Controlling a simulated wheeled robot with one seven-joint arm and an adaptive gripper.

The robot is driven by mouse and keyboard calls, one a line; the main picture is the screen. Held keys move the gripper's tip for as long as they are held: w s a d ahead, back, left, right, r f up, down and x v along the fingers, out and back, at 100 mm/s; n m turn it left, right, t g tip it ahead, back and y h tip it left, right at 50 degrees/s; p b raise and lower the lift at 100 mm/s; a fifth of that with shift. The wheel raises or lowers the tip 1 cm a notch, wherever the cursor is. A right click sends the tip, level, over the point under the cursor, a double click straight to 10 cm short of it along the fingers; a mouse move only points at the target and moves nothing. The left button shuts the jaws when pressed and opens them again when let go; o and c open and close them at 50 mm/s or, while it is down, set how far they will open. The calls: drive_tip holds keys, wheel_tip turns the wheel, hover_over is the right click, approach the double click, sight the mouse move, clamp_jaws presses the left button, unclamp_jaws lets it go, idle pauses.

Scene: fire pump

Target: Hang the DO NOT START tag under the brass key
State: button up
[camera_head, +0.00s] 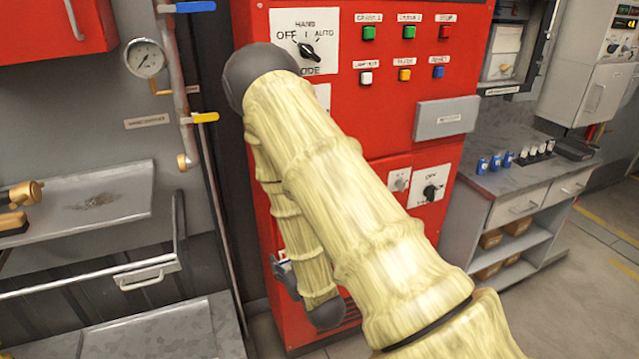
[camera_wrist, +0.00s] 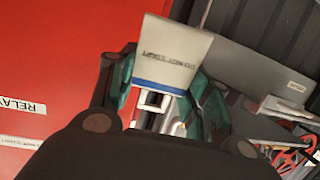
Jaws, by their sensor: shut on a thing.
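The DO NOT START tag (camera_wrist: 172,55) is a white card with a blue stripe, seen in the wrist view. Its printed words appear upside down. My gripper (camera_wrist: 160,98) is shut on the tag's blue-striped end, with green finger pads on both sides. In the head view only a small part of my gripper (camera_head: 284,268) shows, low in front of the red cabinet (camera_head: 375,100); the arm hides most of it. I cannot make out the brass key in either view. A small white plate with a grey knob-like part (camera_head: 399,180) is on the cabinet, right of my arm.
The cabinet has a HAND/OFF/AUTO mode switch (camera_head: 306,50), several coloured buttons and a grey box (camera_head: 446,118). Pipes with a gauge (camera_head: 145,58) and a tray (camera_head: 85,205) stand to the left. A grey workbench (camera_head: 510,175) is at right.

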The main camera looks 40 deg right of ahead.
drive_tip(key=s+d+r+g+p, duration=0.1)
drive_tip(key=s+d+r+p, duration=0.1)
drive_tip(key=r+p, duration=0.6)
drive_tip(key=s+d+r+m+h+p, duration=0.1)
drive_tip(key=s+d+r+p, duration=0.2)
drive_tip(key=r+p, duration=0.6)
wheel_tip(320, 180, up, 3)
drive_tip(key=shift+s+d+r+g+p, duration=0.15)
drive_tip(key=shift+s+d+g+p, duration=0.2)
drive_tip(key=shift+d, duration=0.7)
drive_tip(key=shift+w, duration=0.1)
drive_tip(key=r+x, duration=0.2)
drive_tip(key=x, duration=0.7)
drive_tip(key=shift+w+d, duration=0.25)
drive_tip(key=shift+w, duration=0.25)
drive_tip(key=o, duration=0.9)
